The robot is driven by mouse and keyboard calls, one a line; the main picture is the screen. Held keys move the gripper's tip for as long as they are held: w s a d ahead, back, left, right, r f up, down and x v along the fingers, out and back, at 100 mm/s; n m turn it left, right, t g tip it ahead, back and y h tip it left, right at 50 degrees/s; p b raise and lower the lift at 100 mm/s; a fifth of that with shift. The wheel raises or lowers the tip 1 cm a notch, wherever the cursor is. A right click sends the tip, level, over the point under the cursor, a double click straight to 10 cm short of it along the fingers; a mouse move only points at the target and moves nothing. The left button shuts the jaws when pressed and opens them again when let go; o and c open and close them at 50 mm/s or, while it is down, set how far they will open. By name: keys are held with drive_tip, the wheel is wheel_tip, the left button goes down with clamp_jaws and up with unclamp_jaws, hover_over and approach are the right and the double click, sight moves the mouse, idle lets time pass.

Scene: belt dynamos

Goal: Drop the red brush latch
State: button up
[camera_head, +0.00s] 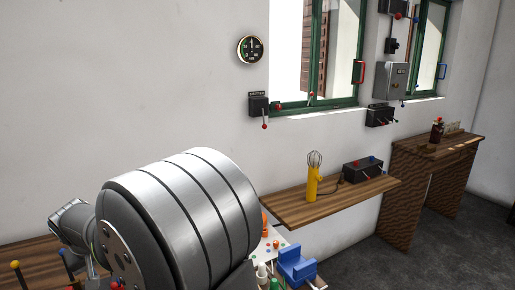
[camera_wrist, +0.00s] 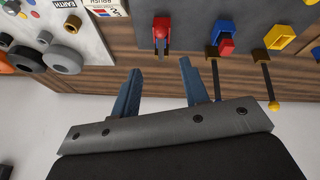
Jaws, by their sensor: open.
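A red latch (camera_wrist: 162,27) is on a grey panel (camera_wrist: 190,8) at the top middle of the wrist view, with a short grey piece below it. I take it for the brush latch; a label beside it reads partly "BRUSH" (camera_wrist: 102,4). My gripper (camera_wrist: 161,66) is open and empty, its two blue-grey fingers apart. The latch lies beyond the fingertips, roughly in line with the gap between them, and does not appear to touch either finger. In the head view I cannot make out the latch or my gripper.
A blue and red piece (camera_wrist: 226,38) and a yellow piece (camera_wrist: 281,36) sit right of the latch. A rod with a yellow knob (camera_wrist: 273,106) juts near the right finger. Grey rings (camera_wrist: 62,55) and an "EARTH" plate (camera_wrist: 65,4) are left. A wooden shelf (camera_head: 300,212) holds a yellow whisk holder (camera_head: 313,184).

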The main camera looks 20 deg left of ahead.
drive_tip(key=x, duration=0.7)
drive_tip(key=shift+s+d, duration=0.1)
drive_tip(key=shift+s+d+f, duration=0.2)
drive_tip(key=shift+f, duration=0.2)
drive_tip(key=shift+s+d+f, duration=0.2)
drive_tip(key=shift+s+f, duration=0.05)
drive_tip(key=shift+f, duration=0.1)
drive_tip(key=v, duration=1.7)
drive_tip(key=n+t+y, duration=0.1)
drive_tip(key=n+y, duration=0.1)
drive_tip(key=y, duration=0.3)
hover_over(113, 284)
drive_tip(key=w+d, duration=0.1)
drive_tip(key=w, duration=0.1)
wheel_tip(113, 284, down, 8)
drive_tip(key=shift+w+f+n+y, duration=0.15)
drive_tip(key=shift+w+f+y, duration=0.05)
drive_tip(key=shift+f+y, duration=0.35)
drive_tip(key=shift+w+f+n+y, duration=0.15)
drive_tip(key=shift+w+f+y, duration=0.05)
drive_tip(key=shift+f+y, duration=0.3)
drive_tip(key=shift+a, duration=0.1)
